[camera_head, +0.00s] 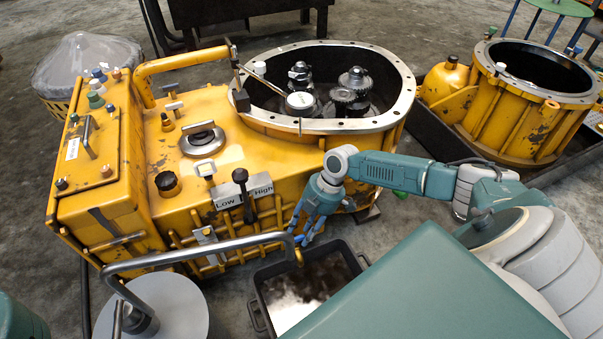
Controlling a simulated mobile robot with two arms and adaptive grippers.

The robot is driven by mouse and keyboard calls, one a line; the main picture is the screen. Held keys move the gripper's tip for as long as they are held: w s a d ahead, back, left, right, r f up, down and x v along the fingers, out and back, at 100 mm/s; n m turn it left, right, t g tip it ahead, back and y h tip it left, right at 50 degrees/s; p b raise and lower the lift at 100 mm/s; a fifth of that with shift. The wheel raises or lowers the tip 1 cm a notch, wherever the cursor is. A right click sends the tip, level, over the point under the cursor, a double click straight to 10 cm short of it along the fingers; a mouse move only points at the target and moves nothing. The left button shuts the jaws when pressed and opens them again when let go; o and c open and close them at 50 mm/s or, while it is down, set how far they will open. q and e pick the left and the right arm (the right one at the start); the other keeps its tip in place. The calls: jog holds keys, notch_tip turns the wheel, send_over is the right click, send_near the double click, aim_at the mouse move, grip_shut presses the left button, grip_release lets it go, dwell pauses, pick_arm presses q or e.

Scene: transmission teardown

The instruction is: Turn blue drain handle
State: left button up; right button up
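The yellow transmission housing (200,165) stands in the middle left, with its round top open. My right gripper (302,228) points down at the lower front side of the housing, above a black pan (262,310). Blue shows around its fingers there. I cannot tell a separate blue drain handle from the gripper, so the handle is hidden or blends in. Whether the fingers are open or shut on something is too small to tell. My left gripper is not in view.
A bent grey pipe (200,250) on a round grey base (165,305) stands left of the pan. A Low/High lever (243,190) sits on the housing above my gripper. A second yellow housing (520,105) stands in a dark tray at right.

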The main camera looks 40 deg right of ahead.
jog(key=v, duration=1.1)
jog(key=shift+s, duration=0.1)
